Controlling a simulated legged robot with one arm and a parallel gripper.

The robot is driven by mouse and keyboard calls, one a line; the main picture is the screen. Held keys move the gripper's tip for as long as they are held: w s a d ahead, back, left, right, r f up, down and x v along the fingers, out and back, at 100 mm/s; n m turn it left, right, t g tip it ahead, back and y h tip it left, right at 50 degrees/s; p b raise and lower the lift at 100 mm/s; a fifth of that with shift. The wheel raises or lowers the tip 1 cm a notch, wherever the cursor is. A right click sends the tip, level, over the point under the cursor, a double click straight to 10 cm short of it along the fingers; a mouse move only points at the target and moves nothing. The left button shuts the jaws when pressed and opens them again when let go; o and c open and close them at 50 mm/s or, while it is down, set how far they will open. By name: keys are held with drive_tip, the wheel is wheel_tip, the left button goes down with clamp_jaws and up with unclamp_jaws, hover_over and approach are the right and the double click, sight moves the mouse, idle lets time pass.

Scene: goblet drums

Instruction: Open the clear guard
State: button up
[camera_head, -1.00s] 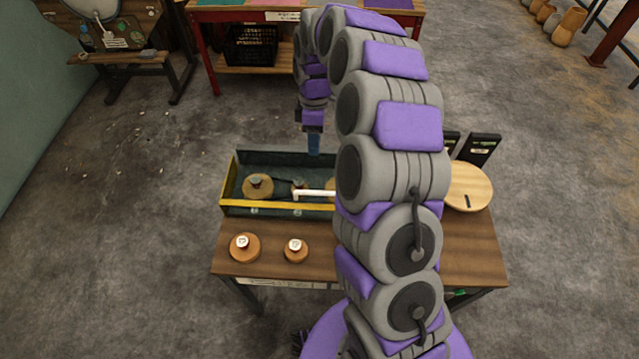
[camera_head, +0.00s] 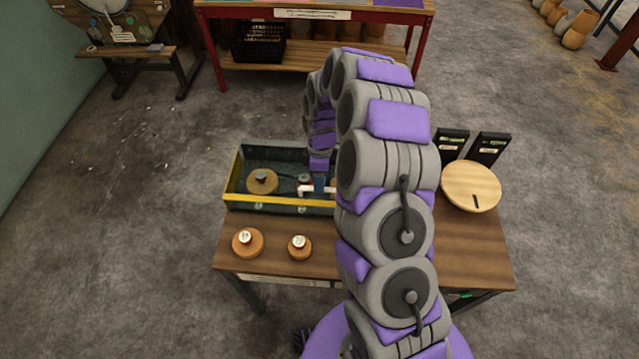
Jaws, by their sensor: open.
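A dark green open-topped box with a yellow front edge (camera_head: 275,203) stands on the wooden table. Inside it are a round wooden disc (camera_head: 262,181) with a small knob and a white bar (camera_head: 309,190) near the front. I cannot make out the clear guard's panel; the white bar may be part of it. My gripper (camera_head: 319,186) points down over the box, open, at the right end of the visible white bar. I cannot tell whether it touches the bar.
A round wooden board (camera_head: 471,187) and two black stands (camera_head: 489,149) are at the table's right. A red-framed bench (camera_head: 315,65) stands behind, with clear floor between.

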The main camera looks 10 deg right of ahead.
drive_tip(key=shift+s+f, duration=0.15)
drive_tip(key=shift+f, duration=0.6)
clamp_jaws()
